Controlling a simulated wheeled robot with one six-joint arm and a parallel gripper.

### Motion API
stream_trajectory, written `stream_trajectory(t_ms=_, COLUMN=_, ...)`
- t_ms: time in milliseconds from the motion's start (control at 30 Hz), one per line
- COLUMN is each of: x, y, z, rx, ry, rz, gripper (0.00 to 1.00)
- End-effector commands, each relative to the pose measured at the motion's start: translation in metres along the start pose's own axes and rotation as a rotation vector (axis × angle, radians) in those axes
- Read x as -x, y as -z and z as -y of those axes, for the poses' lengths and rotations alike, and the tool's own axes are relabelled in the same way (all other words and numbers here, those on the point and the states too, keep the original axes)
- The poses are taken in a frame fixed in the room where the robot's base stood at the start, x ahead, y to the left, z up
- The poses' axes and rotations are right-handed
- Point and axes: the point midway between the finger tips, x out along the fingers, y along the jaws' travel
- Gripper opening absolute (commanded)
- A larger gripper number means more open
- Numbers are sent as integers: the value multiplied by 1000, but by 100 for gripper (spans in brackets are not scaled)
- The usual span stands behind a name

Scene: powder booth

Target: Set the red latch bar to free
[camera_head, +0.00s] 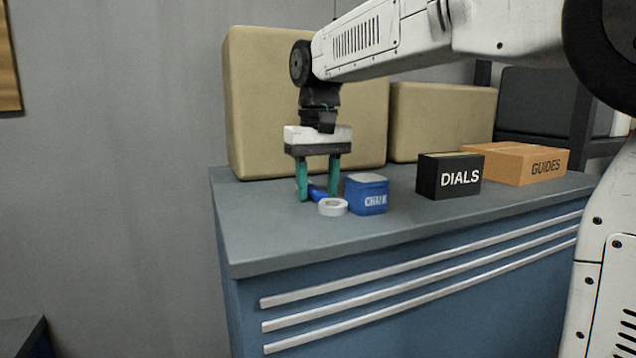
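No red latch bar shows in this view. My gripper (318,188) points down over the left part of the grey worktop (255,225). Its two teal fingers are spread apart, with their tips low near the surface. A blue object (318,193) lies between or just behind the fingers, partly hidden by them. I cannot tell whether they touch it, but they are not closed on it.
A white tape roll (333,207) and a blue CHALK box (367,194) sit right beside the fingers. A black DIALS box (449,176) and an orange GUIDES box (515,163) stand farther right. Tan blocks (262,105) line the back. The worktop's front left is clear.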

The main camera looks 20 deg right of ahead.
Motion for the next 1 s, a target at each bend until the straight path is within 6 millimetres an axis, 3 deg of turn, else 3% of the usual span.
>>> stream_trajectory(t_ms=367, x=11, y=0, z=0, rx=0, ry=0, rz=-2, gripper=43)
stream_trajectory(t_ms=800, x=98, y=1, z=0, rx=0, ry=0, rz=-3, gripper=43)
stream_trajectory(t_ms=1000, x=119, y=1, z=0, rx=0, ry=0, rz=-1, gripper=43)
